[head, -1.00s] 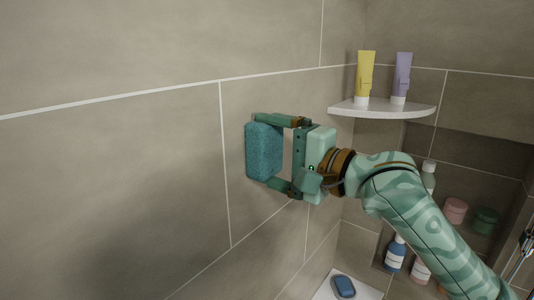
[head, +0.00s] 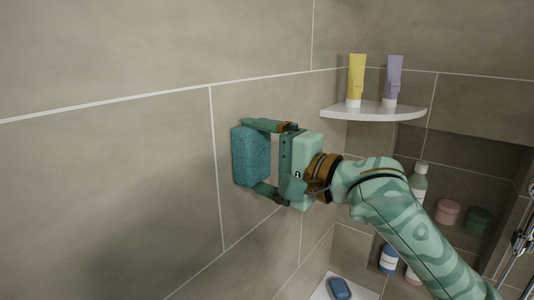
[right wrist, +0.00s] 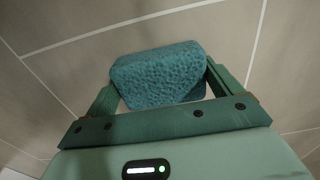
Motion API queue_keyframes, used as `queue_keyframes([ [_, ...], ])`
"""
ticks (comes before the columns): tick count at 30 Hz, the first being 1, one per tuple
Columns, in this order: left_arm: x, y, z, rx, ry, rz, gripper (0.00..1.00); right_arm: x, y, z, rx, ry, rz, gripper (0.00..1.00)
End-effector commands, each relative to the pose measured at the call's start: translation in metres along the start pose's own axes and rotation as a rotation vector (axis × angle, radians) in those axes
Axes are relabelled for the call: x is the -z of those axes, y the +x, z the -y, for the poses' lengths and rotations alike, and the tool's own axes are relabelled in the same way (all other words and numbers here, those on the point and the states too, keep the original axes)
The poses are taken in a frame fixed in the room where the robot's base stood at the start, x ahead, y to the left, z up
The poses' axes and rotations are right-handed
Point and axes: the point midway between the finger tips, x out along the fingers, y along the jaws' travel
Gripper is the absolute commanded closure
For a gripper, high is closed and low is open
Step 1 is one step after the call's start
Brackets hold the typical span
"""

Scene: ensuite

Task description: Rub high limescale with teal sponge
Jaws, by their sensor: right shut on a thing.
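The teal sponge (head: 251,157) is a rough rectangular block in front of the tiled left wall (head: 120,165). My right gripper (head: 262,158) is shut on it, one finger along its top and one along its bottom. The sponge's far face is toward the wall; I cannot tell whether it touches. In the right wrist view the sponge (right wrist: 160,75) sits between the two fingers, with tiles and pale grout lines behind. I cannot make out any limescale mark on the visible wall; the patch behind the sponge is hidden. My left gripper is not in view.
A white corner shelf (head: 375,112) holds a yellow tube (head: 356,80) and a purple tube (head: 393,80). A wall niche (head: 455,155) with bottles and jars is behind my right arm. The wall at left is clear.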

Motion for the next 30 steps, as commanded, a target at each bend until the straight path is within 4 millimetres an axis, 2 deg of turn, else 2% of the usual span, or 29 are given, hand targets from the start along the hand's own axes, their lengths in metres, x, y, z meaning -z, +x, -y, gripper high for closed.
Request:
queue_keyframes([
  [8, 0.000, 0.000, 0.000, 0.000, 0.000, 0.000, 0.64, -0.002, -0.001, 0.000, 0.000, 0.003, 0.004, 0.28],
  [21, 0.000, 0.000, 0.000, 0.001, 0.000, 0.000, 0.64, 0.000, -0.049, -0.001, -0.001, 0.001, 0.001, 0.28],
  [24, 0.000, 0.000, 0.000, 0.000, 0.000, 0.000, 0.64, -0.001, -0.057, 0.000, 0.000, 0.001, 0.002, 0.28],
  [30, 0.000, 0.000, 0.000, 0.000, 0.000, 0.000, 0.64, -0.001, -0.060, 0.000, 0.000, 0.002, 0.002, 0.28],
])
